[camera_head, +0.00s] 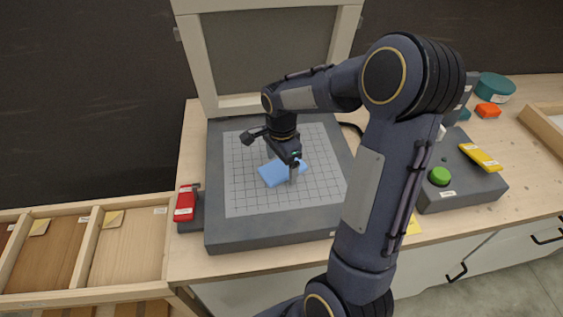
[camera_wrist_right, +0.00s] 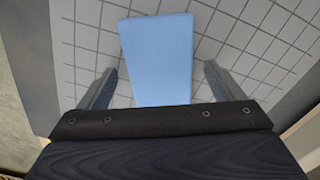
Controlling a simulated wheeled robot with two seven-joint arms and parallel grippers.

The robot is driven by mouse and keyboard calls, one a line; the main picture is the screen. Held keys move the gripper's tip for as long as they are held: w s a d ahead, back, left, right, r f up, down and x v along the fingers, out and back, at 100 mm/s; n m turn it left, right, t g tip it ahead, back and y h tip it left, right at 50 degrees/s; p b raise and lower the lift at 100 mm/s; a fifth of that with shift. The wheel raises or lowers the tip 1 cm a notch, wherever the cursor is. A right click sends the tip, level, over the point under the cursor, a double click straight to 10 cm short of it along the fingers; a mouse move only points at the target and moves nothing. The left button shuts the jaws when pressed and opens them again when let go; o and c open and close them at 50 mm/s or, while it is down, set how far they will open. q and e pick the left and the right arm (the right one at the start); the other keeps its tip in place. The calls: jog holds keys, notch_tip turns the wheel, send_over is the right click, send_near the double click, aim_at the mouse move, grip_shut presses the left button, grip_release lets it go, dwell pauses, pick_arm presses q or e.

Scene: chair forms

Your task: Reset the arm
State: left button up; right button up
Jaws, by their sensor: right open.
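My right arm reaches in from the lower right in the head view and bends over the table. My right gripper (camera_head: 290,170) is above the gridded plate, over a light blue block (camera_head: 275,174). In the right wrist view, the blue block (camera_wrist_right: 157,58) lies between the two spread fingers of the gripper (camera_wrist_right: 161,85), with a gap on each side. The fingers look open and do not touch it. The block rests on the white grid sheet (camera_head: 240,195) of a dark grey base (camera_head: 225,237). My left gripper is not in view.
A framed grey panel (camera_head: 265,50) stands upright behind the base. A dark grey box with a green button (camera_head: 440,176) and a yellow item (camera_head: 480,157) is on the right. A red item (camera_head: 185,203) sits at the left, beside wooden trays (camera_head: 125,245). A teal container (camera_head: 495,87) is at the back right.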

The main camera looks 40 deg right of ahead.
notch_tip(320, 180, up, 8)
jog(key=shift+f, duration=0.1)
dwell(0.4)
